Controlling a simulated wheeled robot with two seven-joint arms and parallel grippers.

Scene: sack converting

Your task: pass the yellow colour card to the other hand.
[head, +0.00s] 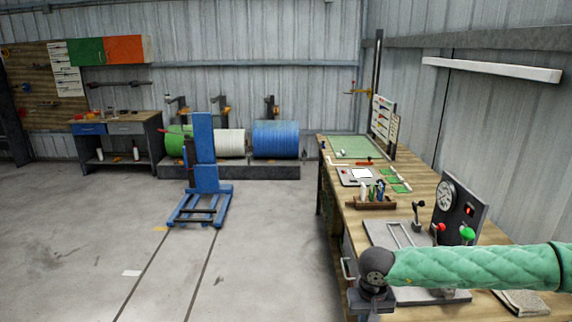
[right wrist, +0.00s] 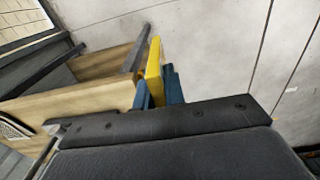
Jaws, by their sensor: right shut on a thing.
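The yellow colour card (right wrist: 153,60) shows in the right wrist view as a narrow upright yellow strip, seen nearly edge-on. My right gripper (right wrist: 157,88) is shut on it, with blue fingers on both sides of its lower part. The card stands up past the fingertips. In the head view my right arm comes in from the right over the near end of the workbench, its wrist at the bench's left edge. The card cannot be made out there. My left gripper is in neither view.
The wooden workbench (head: 416,218) runs along the right. It carries a panel with a dial (head: 459,212), a wooden holder (head: 371,202) and green cards. A blue stand (head: 203,160) is on the floor, with rolls behind.

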